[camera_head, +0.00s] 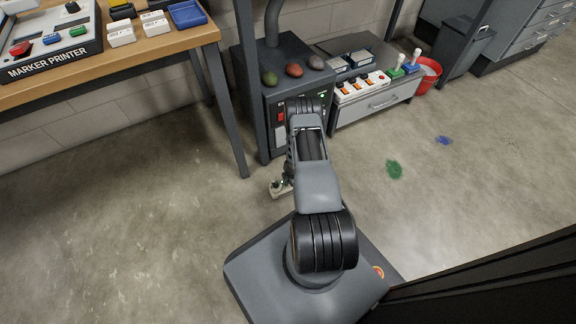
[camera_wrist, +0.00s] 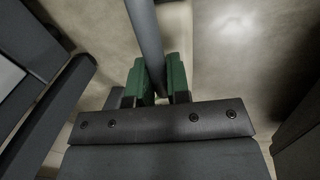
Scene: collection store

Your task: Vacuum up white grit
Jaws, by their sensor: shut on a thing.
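In the wrist view my gripper (camera_wrist: 159,80) has its two green finger pads on either side of a dark grey tube (camera_wrist: 146,38). It is shut on this tube, which runs up to the top edge of the picture. The tube's far end is out of view, so I cannot tell what it belongs to. In the head view my own arm hides the gripper. No white grit can be made out on the floor. A green patch (camera_head: 394,169) and a blue patch (camera_head: 444,140) lie on the concrete floor at right.
A dark cabinet (camera_head: 281,138) with a red switch and a pipe on top stands behind my arm. A low drawer unit (camera_head: 377,103) and a red bucket (camera_head: 428,77) are beside it. A wooden workbench (camera_head: 130,50) stands at left. The floor at front left is clear.

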